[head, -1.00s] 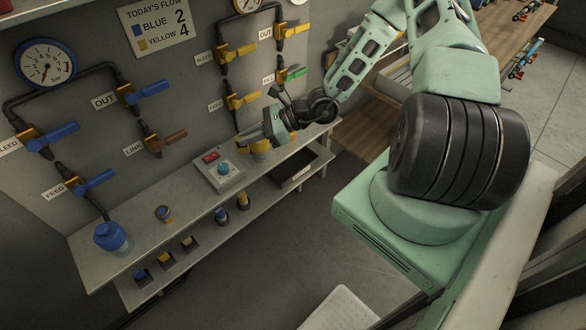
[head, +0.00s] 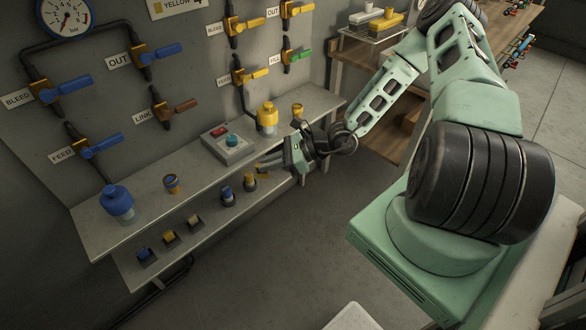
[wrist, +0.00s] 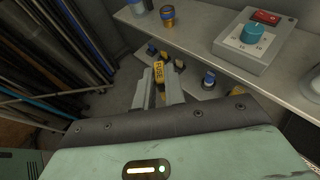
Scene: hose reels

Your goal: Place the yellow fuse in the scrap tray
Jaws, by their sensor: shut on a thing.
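The yellow fuse (wrist: 158,72), marked with dark lettering, is between my gripper's fingers in the wrist view. My gripper (wrist: 161,88) is shut on it. In the head view my gripper (head: 268,168) is in front of the shelf unit, to the right of the upright yellow-topped piece on the lower shelf. The fuse's far end overlaps the lower shelf in the wrist view; its height above it is hard to tell. I cannot pick out the scrap tray for certain; my gripper and wrist cover the right end of the lower shelf.
The upper shelf (head: 140,223) carries a blue bottle (head: 117,203), a control box (head: 228,143) and a yellow bottle (head: 267,118). The lower shelf holds small slotted pieces (head: 170,238) and a blue-topped piece (head: 227,196). Valves line the wall.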

